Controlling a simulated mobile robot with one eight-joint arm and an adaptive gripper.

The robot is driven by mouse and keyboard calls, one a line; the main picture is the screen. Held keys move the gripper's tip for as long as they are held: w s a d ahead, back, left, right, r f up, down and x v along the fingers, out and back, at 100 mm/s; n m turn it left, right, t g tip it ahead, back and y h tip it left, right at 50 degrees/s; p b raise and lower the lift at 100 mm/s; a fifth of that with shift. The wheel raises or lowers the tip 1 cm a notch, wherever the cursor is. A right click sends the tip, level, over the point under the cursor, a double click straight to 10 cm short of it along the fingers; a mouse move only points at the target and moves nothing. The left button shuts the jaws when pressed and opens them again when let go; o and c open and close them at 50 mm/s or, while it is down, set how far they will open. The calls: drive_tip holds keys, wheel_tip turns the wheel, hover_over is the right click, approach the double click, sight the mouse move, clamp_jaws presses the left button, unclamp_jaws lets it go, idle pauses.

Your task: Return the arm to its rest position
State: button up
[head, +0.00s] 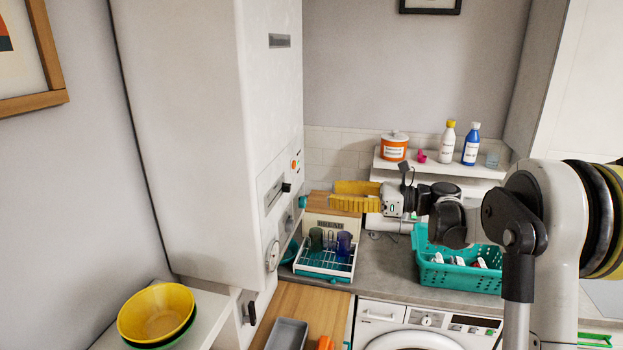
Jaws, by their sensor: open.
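My gripper (334,196) has yellow fingers that point left, and it is open with nothing visible between them. It hangs in the middle of the head view, above the counter and in front of the tiled back wall. In the picture it shows just above the dish rack (325,262) and below and left of the wall shelf (440,166). My arm reaches in from the right edge, with its wrist above the teal basket (459,276). The arm covers part of the basket's upper right side.
A tall white cabinet (200,150) stands left of the gripper. The shelf holds an orange-labelled jar (394,148), two bottles and a glass. Dark cups stand in the rack. A white front-loading machine (420,325) is below the counter. Stacked bowls (156,312) sit at lower left.

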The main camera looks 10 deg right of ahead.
drive_tip(key=s+a+f+n+g+h+b, duration=0.1)
drive_tip(key=s+a+f+n+h+b, duration=0.25)
drive_tip(key=s+f+n+b, duration=0.35)
drive_tip(key=s+a+f+n+h+b, duration=0.25)
drive_tip(key=s+f+h+b, duration=0.25)
drive_tip(key=s+f, duration=0.5)
drive_tip(key=s+d+f+n+h+b, duration=0.3)
drive_tip(key=s+f+n+b, duration=0.2)
drive_tip(key=s+f, duration=0.3)
drive_tip(key=s+d+f+n+t+h+b, duration=0.1)
drive_tip(key=s+d+f+n+h+b, duration=0.3)
drive_tip(key=f, duration=0.6)
drive_tip(key=s+n+b, duration=0.2)
drive_tip(key=s+n, duration=0.1)
drive_tip(key=s, duration=0.1)
drive_tip(key=shift+s+d, duration=0.25)
drive_tip(key=shift+s, duration=0.05)
drive_tip(key=shift+f+n+h, duration=0.1)
drive_tip(key=shift+n+h, duration=0.15)
